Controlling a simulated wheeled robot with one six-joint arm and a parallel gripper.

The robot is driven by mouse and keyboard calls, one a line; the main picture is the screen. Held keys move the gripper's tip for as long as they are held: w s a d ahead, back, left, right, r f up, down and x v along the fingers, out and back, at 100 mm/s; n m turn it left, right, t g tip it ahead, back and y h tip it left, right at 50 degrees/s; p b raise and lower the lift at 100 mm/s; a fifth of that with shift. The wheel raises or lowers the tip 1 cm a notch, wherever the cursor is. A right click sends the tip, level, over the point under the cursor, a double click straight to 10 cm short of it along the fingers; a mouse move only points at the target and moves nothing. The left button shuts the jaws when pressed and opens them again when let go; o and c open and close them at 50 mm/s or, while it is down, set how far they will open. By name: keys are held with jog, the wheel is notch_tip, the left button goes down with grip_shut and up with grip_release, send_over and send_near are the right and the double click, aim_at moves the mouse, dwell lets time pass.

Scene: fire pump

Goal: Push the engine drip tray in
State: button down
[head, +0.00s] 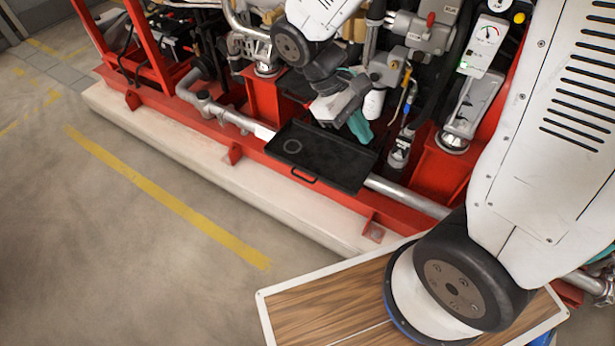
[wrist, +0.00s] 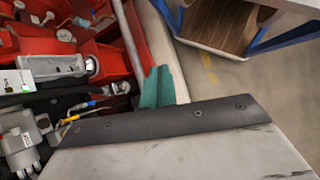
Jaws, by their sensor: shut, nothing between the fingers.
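The engine drip tray (head: 330,160) is a shallow black tray with a small handle (head: 304,175) on its front edge. In the head view it sticks out from under the engine, past the red base frame and over the pale plinth. A ring-shaped mark shows on its floor. My gripper (head: 358,124), with teal fingertips, is shut and empty. It appears over the tray's back right edge in the head view; I cannot tell whether it touches. The teal fingertips (wrist: 158,87) also show in the wrist view, where I cannot make out the tray.
The red base frame (head: 232,152) carries the engine, pipes and hoses behind the tray. A silver pipe (head: 408,197) runs along the frame on the right. The pale plinth (head: 190,150) runs along the front. The concrete floor (head: 120,250) at left front is clear, with yellow lines.

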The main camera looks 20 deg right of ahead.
jog(key=w+a+f+n+t+h, duration=0.1)
jog(key=w+f+n+h, duration=0.3)
jog(key=f, duration=0.4)
jog(key=w+a+f+n+t+h, duration=0.15)
jog(key=w+f+n, duration=0.3)
jog(key=f, duration=0.45)
jog(key=n+t+y, duration=0.1)
jog(key=n+t, duration=0.8)
jog(key=n, duration=0.3)
send_near(312, 173)
jog(key=shift+t+y, duration=0.25)
jog(key=x, duration=0.6)
jog(key=shift+d+f, duration=0.2)
